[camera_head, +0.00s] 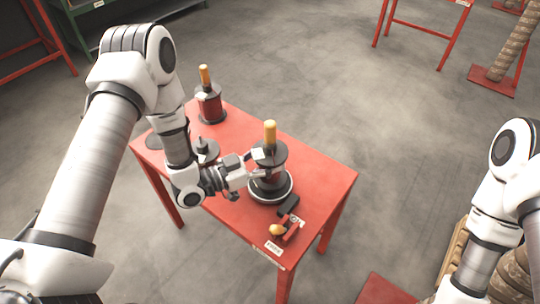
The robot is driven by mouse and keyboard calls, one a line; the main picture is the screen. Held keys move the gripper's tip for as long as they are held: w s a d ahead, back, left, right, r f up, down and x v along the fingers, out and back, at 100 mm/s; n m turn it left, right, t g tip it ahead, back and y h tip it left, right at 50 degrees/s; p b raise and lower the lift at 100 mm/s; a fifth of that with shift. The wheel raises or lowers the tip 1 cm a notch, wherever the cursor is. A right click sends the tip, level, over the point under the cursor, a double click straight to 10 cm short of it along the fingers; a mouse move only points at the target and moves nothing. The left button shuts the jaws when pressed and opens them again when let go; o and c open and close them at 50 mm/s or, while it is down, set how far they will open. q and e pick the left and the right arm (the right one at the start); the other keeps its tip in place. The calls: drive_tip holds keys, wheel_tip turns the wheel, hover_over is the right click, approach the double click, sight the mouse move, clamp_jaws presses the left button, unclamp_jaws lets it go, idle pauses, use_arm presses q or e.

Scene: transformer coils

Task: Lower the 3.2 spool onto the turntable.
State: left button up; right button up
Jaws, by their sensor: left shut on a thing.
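My left gripper (258,164) is shut on a dark spool (269,151) with a tan upright handle, held at its middle between the flanges. The spool is upright, directly over the turntable (287,192), a dark round base with a pale rim on the red table. Whether the spool's lower flange touches the turntable or is slightly above it I cannot tell. The spool's size mark is not readable, and the fingers hide part of its core. My right arm shows at the right edge; its gripper is out of frame.
A second spool with red winding and a tan handle (209,104) stands at the red table's (318,170) far corner. A small dark block (288,206) and a red tool with a tan knob (279,230) lie just in front of the turntable. The table's right side is clear.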

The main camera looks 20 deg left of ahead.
use_arm(q)
drive_tip(key=shift+r, duration=0.1)
drive_tip(key=shift+f+b, duration=0.5)
drive_tip(key=shift+f, duration=0.25)
idle(0.5)
drive_tip(key=o, duration=1.4)
drive_tip(key=shift+c, duration=0.2)
drive_tip(key=v, duration=1.2)
